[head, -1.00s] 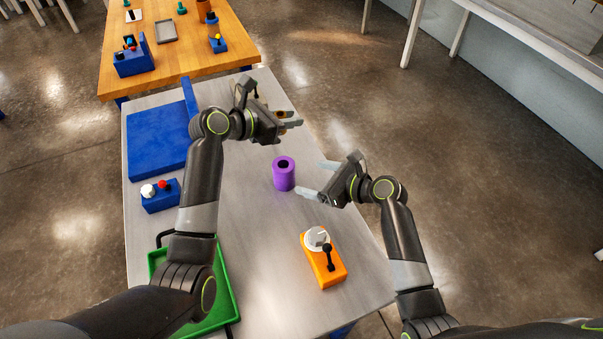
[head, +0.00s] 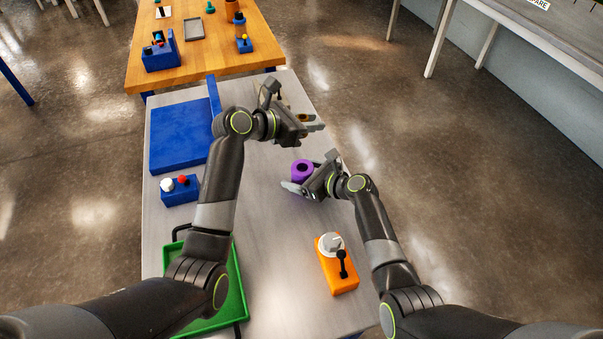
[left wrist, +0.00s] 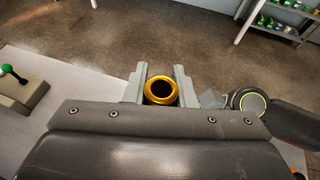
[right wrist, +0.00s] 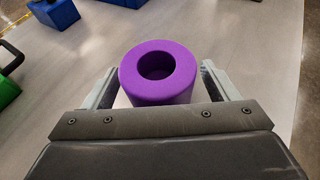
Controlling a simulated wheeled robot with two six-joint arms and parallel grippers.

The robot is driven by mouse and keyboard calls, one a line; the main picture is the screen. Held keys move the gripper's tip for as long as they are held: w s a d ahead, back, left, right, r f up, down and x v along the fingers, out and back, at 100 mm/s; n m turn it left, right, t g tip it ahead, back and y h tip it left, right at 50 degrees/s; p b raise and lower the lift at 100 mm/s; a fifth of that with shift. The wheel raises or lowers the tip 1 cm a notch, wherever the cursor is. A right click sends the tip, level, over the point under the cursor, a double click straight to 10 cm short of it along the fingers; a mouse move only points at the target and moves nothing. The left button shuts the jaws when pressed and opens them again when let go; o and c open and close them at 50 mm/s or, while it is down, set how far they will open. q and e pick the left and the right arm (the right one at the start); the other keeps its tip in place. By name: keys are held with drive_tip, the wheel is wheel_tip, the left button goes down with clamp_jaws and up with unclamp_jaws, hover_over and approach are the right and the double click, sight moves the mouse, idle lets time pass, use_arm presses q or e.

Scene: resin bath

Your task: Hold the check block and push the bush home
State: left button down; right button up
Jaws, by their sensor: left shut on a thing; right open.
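The check block is a purple cylinder (head: 302,167) with a round hole in its top, upright on the grey table. My right gripper (head: 309,184) is open around it; in the right wrist view the purple block (right wrist: 158,92) stands between the two fingers, with a small gap visible at the right finger. My left gripper (head: 313,122) is shut on a gold ring-shaped bush (left wrist: 161,90), its bore facing the left wrist camera. The left gripper is beyond the block in the head view, apart from it. The block's lower part is partly hidden by my right gripper.
An orange box with a white dial and black lever (head: 338,270) stands in front. A green tray (head: 237,290), a blue button box (head: 181,190) and a blue slab (head: 179,135) are on the left. A wooden table (head: 205,65) with several parts is behind. Bare table lies mid-surface.

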drive_tip(key=c, duration=1.1)
drive_tip(key=o, duration=1)
drive_tip(key=shift+c, duration=0.2)
drive_tip(key=c, duration=0.7)
drive_tip(key=shift+c, duration=0.3)
